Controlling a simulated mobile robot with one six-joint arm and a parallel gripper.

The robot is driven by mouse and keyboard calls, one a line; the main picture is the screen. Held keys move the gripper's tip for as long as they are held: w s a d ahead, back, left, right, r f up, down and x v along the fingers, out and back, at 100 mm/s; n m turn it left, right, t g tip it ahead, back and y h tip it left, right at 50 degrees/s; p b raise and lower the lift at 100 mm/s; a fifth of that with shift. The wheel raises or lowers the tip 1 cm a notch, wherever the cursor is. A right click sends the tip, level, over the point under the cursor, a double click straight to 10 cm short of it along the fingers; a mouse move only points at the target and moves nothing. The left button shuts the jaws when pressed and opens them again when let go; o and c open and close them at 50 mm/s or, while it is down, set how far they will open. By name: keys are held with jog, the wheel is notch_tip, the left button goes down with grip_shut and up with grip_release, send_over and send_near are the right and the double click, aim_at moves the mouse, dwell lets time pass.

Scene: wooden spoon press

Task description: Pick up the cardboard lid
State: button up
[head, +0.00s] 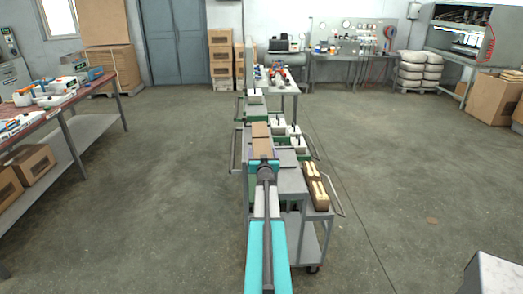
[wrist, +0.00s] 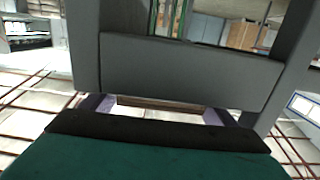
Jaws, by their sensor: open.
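A flat brown cardboard piece, apparently the lid (head: 261,130), lies on the grey cart line just beyond the end of my arm in the head view. My gripper (head: 263,158) is at its near edge, partly hidden by my own wrist. In the wrist view, a thin brown strip (wrist: 160,103) shows between the purple fingers of my open gripper (wrist: 158,108). It may be the cardboard's edge. I cannot tell whether the fingers touch it. Most of that view is blocked by grey and dark green parts.
An open cardboard box (head: 316,190) with pale wooden pieces stands at the cart's right side. White bins (head: 295,140) with dark handles line the right edge further back. A red-topped workbench (head: 62,112) stands at left. Open floor lies on both sides.

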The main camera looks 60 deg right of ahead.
jog(key=shift+x, duration=0.95)
jog(key=shift+c, duration=0.3)
jog(key=c, duration=0.7)
